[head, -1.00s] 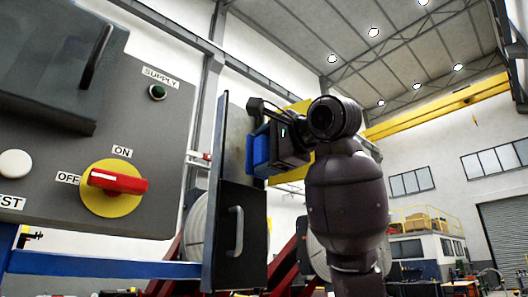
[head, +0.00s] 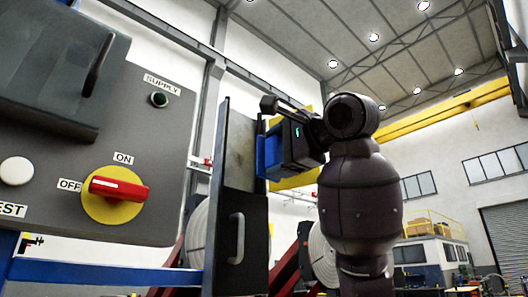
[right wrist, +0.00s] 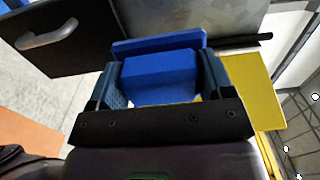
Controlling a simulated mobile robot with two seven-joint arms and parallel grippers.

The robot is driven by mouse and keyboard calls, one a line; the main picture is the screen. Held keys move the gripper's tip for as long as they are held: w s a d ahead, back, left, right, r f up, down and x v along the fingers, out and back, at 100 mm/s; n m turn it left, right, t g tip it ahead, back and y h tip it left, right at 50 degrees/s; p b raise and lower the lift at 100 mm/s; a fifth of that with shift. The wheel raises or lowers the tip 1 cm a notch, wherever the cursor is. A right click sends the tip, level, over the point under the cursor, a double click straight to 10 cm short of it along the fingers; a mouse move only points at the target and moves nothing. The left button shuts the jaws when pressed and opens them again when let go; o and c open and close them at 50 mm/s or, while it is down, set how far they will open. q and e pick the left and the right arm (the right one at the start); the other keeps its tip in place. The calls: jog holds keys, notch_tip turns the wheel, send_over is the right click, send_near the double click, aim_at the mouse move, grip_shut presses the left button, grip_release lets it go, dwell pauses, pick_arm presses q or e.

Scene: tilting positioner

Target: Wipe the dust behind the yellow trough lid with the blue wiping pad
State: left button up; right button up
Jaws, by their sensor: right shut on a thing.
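My right gripper (head: 274,152) is shut on the blue wiping pad (head: 264,158), in front of the right edge of an upright grey panel. In the right wrist view the pad (right wrist: 160,78) sits between both fingers, its wide flat face toward the panel. I cannot tell whether it touches. The yellow trough lid (head: 296,180) shows partly behind the gripper; in the right wrist view it is the yellow plate (right wrist: 255,92) at right. The grey panel (head: 240,140) has faint pale blotches that may be dust. My left gripper is not in view.
A black cover with a handle (head: 237,240) is below the grey panel. At left stands a control box (head: 60,200) with a red rotary switch (head: 118,189). A blue beam (head: 100,272) runs below it. Red stands and pale discs are behind.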

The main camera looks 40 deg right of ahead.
aim_at(237, 171)
jog(key=w, duration=0.3)
jog(key=shift+w+a+p, duration=0.15)
jog(key=shift+w+p, duration=0.1)
jog(key=shift+p, duration=0.15)
pick_arm(q)
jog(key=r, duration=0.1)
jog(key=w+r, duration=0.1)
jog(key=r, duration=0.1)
jog(key=shift+p, duration=0.4)
pick_arm(e)
jog(key=w, duration=0.3)
jog(key=shift+w+a, duration=0.2)
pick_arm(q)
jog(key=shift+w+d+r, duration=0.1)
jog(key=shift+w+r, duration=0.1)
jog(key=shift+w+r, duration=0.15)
pick_arm(e)
jog(key=shift+w, duration=0.2)
pick_arm(q)
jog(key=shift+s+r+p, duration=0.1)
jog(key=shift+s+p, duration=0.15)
jog(key=shift+p, duration=0.05)
pick_arm(e)
jog(key=shift+w+a, duration=0.1)
jog(key=shift+w, duration=0.7)
